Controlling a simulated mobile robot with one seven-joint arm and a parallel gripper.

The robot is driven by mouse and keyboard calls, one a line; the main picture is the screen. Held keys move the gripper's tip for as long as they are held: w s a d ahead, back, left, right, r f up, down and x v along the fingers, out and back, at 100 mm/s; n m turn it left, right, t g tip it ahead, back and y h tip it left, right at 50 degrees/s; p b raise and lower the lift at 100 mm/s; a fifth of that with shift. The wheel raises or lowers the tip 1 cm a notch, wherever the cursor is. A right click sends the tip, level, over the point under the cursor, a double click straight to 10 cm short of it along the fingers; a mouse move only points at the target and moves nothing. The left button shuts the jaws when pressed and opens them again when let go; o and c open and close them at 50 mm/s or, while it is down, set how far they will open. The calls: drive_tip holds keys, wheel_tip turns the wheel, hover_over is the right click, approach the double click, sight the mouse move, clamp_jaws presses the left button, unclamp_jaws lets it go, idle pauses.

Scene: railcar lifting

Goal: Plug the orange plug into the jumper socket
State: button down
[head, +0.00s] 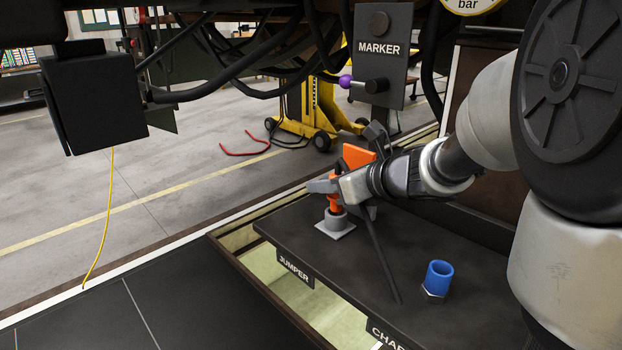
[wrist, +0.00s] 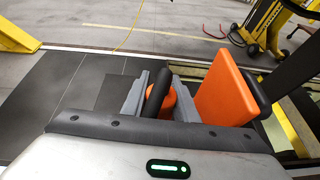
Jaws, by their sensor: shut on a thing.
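My gripper (head: 322,187) is shut on the orange plug (head: 333,203), which stands roughly upright below the fingers. The plug's lower end meets the grey round collar of the jumper socket (head: 335,222), on a square base behind the JUMPER label (head: 295,270). How deep it sits I cannot tell. In the wrist view, the orange plug (wrist: 169,103) shows between the grey fingers (wrist: 148,95), partly hidden by a black bar; the socket is hidden there. An orange slab (head: 358,157) stands just behind the gripper; it also shows in the wrist view (wrist: 226,98).
A blue cylinder (head: 438,277) stands on the dark bench (head: 390,250) to the right. A thin black rod or cable slants down across the bench from the gripper. The MARKER panel (head: 381,60) and black hoses (head: 240,70) are above and behind.

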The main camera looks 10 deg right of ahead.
drive_tip(key=shift+f+b, duration=1.65)
drive_tip(key=shift+b, duration=0.15)
drive_tip(key=c, duration=1.3)
unclamp_jaws()
drive_tip(key=shift+c, duration=0.2)
drive_tip(key=shift+r, duration=0.1)
